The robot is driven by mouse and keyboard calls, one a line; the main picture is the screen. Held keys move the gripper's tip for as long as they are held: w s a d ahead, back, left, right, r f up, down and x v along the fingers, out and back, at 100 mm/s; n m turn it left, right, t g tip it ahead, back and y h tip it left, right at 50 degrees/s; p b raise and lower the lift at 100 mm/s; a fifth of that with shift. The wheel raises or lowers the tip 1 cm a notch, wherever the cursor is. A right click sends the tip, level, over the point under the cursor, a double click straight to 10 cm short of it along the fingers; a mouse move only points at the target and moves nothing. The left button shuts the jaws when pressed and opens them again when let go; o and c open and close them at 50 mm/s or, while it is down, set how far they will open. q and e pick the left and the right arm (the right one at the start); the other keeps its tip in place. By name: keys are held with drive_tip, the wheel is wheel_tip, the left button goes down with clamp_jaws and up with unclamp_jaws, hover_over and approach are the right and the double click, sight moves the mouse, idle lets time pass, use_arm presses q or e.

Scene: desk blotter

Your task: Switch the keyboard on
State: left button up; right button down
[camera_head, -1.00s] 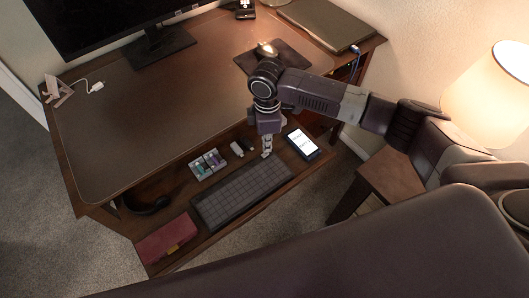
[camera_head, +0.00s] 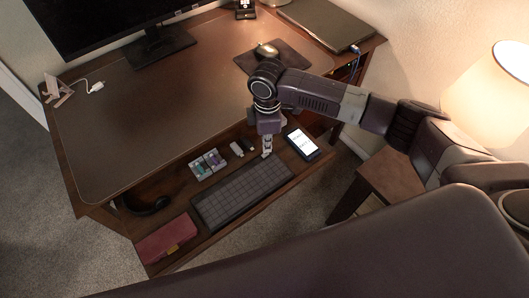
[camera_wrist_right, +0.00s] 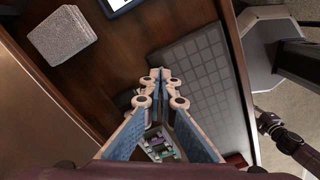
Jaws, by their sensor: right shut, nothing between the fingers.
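The dark grey keyboard (camera_head: 240,193) lies on the pulled-out tray below the desk top. It also shows in the right wrist view (camera_wrist_right: 205,75). My right gripper (camera_head: 267,154) points down at the keyboard's upper right end. In the right wrist view my right gripper (camera_wrist_right: 162,75) has its fingertips together with nothing between them, at the keyboard's edge. I cannot tell whether the tips touch it. No switch can be made out on the keyboard; the fingers may hide it. My left gripper is not in view.
On the tray (camera_head: 222,231) are a lit phone (camera_head: 303,144), small coloured items (camera_head: 208,164), a small white item (camera_head: 237,149), a dark curved object (camera_head: 149,206) and a red case (camera_head: 167,239). A mouse (camera_head: 266,50) sits on the desk top. The desk's middle is clear.

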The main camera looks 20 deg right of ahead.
drive_tip(key=shift+s+f+b, duration=0.1)
drive_tip(key=shift+f+b, duration=0.25)
drive_tip(key=shift+f, duration=0.75)
idle(0.4)
wheel_tip(320, 180, up, 7)
drive_tip(key=p, duration=0.8)
idle(0.5)
